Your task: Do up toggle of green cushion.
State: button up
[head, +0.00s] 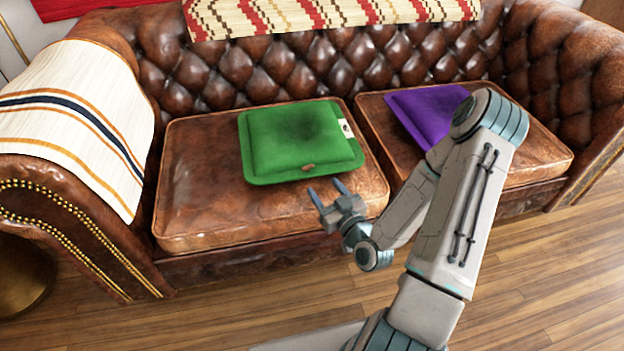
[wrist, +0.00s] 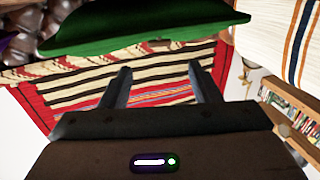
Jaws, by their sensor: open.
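The green cushion (head: 296,135) lies flat on the left seat of the brown leather sofa, with a white label at its right edge. A small brown toggle (head: 308,167) shows at the cushion's front edge; whether it is fastened cannot be told. In the wrist view the cushion (wrist: 140,22) spans the top, and a small tan spot that may be the toggle shows at its edge. My gripper (head: 327,191) is open and empty, in front of the cushion's front edge and apart from it. Its two fingers (wrist: 160,69) point towards the cushion in the wrist view.
A purple cushion (head: 428,112) lies on the right seat, partly behind my arm. A striped cream throw (head: 75,110) covers the left armrest, and a patterned blanket (head: 330,14) hangs over the backrest. Bare leather seat (head: 200,210) surrounds the green cushion. Wooden floor lies in front.

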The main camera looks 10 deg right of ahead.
aim_at(309, 167)
jog(key=b+x, duration=0.1)
jog(key=x, duration=0.7)
jog(key=c, duration=1)
